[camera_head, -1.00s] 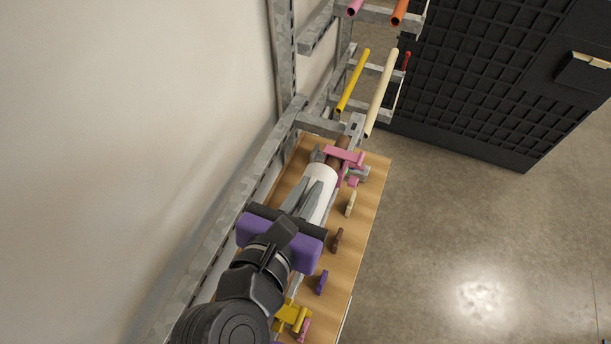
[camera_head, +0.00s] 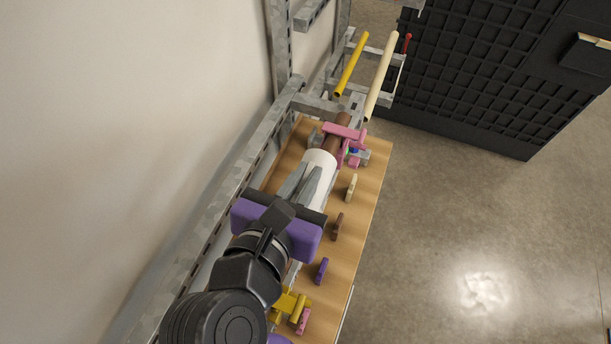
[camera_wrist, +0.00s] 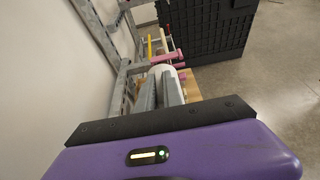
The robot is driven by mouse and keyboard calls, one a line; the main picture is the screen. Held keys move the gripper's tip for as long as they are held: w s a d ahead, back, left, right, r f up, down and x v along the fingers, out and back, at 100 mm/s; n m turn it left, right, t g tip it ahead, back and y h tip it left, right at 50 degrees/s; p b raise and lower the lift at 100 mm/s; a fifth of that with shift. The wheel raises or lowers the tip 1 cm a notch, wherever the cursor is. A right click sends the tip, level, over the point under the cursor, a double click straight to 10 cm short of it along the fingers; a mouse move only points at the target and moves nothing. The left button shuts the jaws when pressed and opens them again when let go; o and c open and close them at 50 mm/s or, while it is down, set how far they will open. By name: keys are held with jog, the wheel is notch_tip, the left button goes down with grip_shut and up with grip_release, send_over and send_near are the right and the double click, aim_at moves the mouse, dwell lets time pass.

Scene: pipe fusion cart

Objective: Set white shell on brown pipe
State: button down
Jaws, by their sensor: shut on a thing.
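The white shell (camera_head: 319,167) is a short, wide white cylinder over the wooden cart top. My gripper (camera_head: 312,180), with grey fingers and a purple body, is shut on it from the near side. The brown pipe (camera_head: 334,138) lies along the cart beyond the shell, in line with it, under a pink clamp (camera_head: 345,133). The shell's far end is close to the brown pipe; I cannot tell whether it is around the pipe or just before it. In the wrist view the white shell (camera_wrist: 163,70) shows between and beyond the fingers (camera_wrist: 160,92), partly hidden.
The wooden cart top (camera_head: 357,208) carries small beige, brown and purple pieces along its right side and a yellow clamp (camera_head: 288,304) at the near end. A grey metal rack with yellow (camera_head: 351,65) and cream (camera_head: 381,76) pipes stands beyond. A wall is close on the left; open floor lies right.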

jog(key=shift+f+b, duration=0.45)
jog(key=shift+f, duration=0.05)
jog(key=shift+f+p, duration=0.6)
jog(key=shift+f, duration=0.9)
jog(key=shift+f, duration=0.25)
dwell(0.4)
jog(key=c, duration=1.4)
grip_release()
